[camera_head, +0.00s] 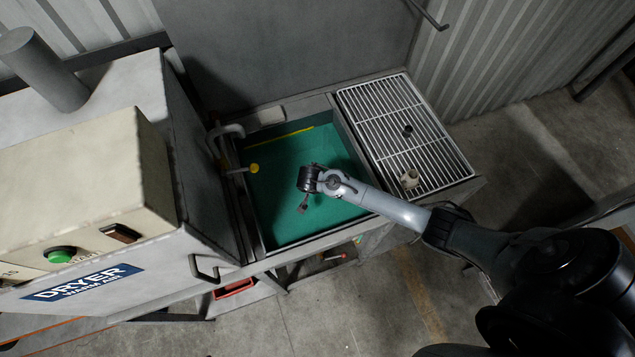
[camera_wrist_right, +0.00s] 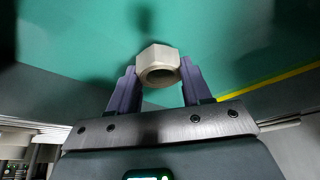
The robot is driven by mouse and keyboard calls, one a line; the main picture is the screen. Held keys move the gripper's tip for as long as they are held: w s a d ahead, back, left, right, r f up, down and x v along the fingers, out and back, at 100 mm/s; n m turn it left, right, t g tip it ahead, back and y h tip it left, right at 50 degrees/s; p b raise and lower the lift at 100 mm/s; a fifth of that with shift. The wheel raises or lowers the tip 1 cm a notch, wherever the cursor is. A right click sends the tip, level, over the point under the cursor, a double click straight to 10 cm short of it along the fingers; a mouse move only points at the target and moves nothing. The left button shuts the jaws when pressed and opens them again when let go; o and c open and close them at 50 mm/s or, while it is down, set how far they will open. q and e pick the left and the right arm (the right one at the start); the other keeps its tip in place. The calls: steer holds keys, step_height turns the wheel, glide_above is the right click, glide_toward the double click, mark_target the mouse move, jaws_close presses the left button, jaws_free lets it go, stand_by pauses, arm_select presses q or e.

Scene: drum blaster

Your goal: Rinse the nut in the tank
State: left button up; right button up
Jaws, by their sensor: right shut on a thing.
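My right gripper (camera_head: 303,203) hangs over the green-floored tank (camera_head: 285,215), near its middle. In the right wrist view my right gripper (camera_wrist_right: 158,88) is shut on a pale beige hexagonal nut (camera_wrist_right: 157,57), one finger on each side, with the hole facing the camera. The nut is too small to make out clearly in the head view. I cannot tell whether the nut touches any liquid in the tank. My left gripper is not in view.
A metal grate (camera_head: 375,110) right of the tank holds a small beige piece (camera_head: 409,180) and a small dark piece (camera_head: 407,130). A yellow-tipped tap or handle (camera_head: 254,168) is at the tank's left. The dryer (camera_head: 85,200) stands left. A panel (camera_head: 290,45) rises behind.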

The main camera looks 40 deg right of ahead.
step_height(320, 180, down, 12)
steer(key=b, duration=0.8)
steer(key=shift+f, duration=0.2)
steer(key=shift+f+b, duration=0.95)
steer(key=shift+f, duration=0.35)
steer(key=shift+f, duration=0.15)
steer(key=shift+f, duration=0.1)
steer(key=shift+f+b, duration=0.35)
steer(key=shift+b, duration=0.05)
steer(key=shift+f, duration=0.25)
steer(key=shift+f, duration=0.2)
